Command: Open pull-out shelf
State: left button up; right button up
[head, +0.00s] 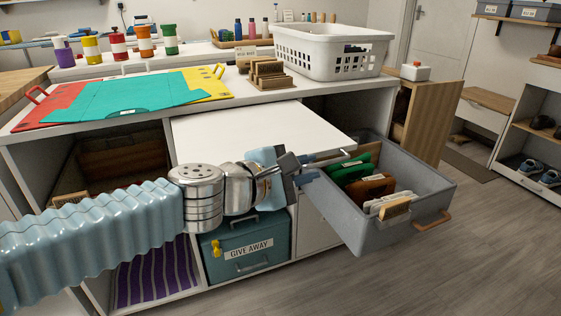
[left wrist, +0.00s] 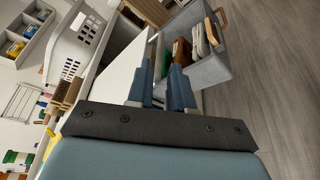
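The pull-out shelf (head: 250,128) is a flat white board sticking out from under the cabinet's counter, with a thin metal handle (head: 331,157) at its front edge. In the left wrist view, the white shelf board (left wrist: 124,73) lies to the left of and beyond the fingers. My left gripper (head: 306,169) is at the shelf's front edge, beside the handle. Its two blue fingers (left wrist: 160,80) stand apart with a gap between them. I cannot tell whether the handle lies within that gap. My arm hides part of the shelf's front. My right gripper is not in view.
A grey bin (head: 385,235) with upright items stands pulled out to the right, close to my left gripper. A teal "GIVE AWAY" box (head: 247,262) sits below. A white basket (head: 330,58) and coloured boards (head: 125,97) lie on the counter. Floor (head: 470,250) at right is clear.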

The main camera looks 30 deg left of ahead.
pick_arm(q)
jog(key=p+v, duration=0.2)
jog(key=v, duration=0.5)
jog(key=shift+s, duration=0.15)
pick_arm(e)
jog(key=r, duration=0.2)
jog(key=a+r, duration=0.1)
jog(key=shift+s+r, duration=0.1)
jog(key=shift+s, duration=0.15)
pick_arm(q)
jog(key=shift+a, duration=0.1)
